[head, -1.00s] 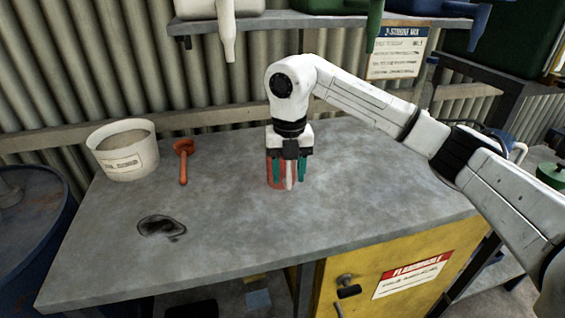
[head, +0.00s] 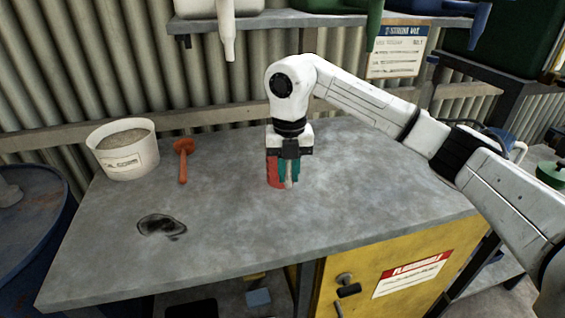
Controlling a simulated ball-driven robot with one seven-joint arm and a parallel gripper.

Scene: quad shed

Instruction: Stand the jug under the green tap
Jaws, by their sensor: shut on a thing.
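The top of that container is out of frame.
A white tap (head: 227,30) and a blue tap (head: 480,16) hang along the same shelf (head: 290,20). The bench right of the jug is clear.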

